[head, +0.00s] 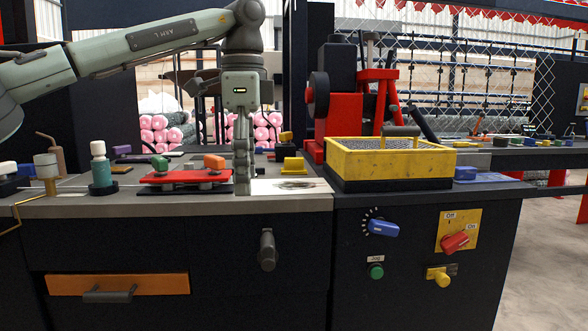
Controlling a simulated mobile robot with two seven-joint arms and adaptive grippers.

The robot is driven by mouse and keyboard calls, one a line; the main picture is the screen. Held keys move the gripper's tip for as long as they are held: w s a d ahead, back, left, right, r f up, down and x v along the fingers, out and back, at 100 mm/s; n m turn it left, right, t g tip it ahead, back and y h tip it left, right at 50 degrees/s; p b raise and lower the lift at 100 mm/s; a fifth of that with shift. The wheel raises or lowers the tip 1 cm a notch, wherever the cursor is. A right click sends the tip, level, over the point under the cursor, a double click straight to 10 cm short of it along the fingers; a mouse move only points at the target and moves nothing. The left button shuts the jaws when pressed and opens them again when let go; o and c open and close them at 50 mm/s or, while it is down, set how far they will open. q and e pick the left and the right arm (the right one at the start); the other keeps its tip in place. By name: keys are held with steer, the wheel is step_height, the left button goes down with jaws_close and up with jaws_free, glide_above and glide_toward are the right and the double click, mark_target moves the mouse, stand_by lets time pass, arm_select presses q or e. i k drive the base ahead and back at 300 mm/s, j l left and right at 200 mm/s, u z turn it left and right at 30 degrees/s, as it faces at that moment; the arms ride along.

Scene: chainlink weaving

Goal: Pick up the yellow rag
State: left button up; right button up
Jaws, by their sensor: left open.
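No yellow cloth can be made out with certainty. A small yellow item (292,165) sits on the grey worktop (180,207), right of my left gripper; I cannot tell whether it is the rag. My left gripper (243,188) points straight down at the worktop near its front edge. It is open, seen edge-on, with nothing visible in it. It is apart from the yellow item in the picture. My right gripper is out of view.
A red plate (185,180) with an orange block (214,161) is just left of the gripper. A stained white sheet (290,187) lies to its right. A yellow-walled tray (390,162) and red machine (340,88) stand further right. A teal bottle (101,170) stands left.

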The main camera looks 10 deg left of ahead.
mark_target(292, 165)
steer(key=i, duration=1.5)
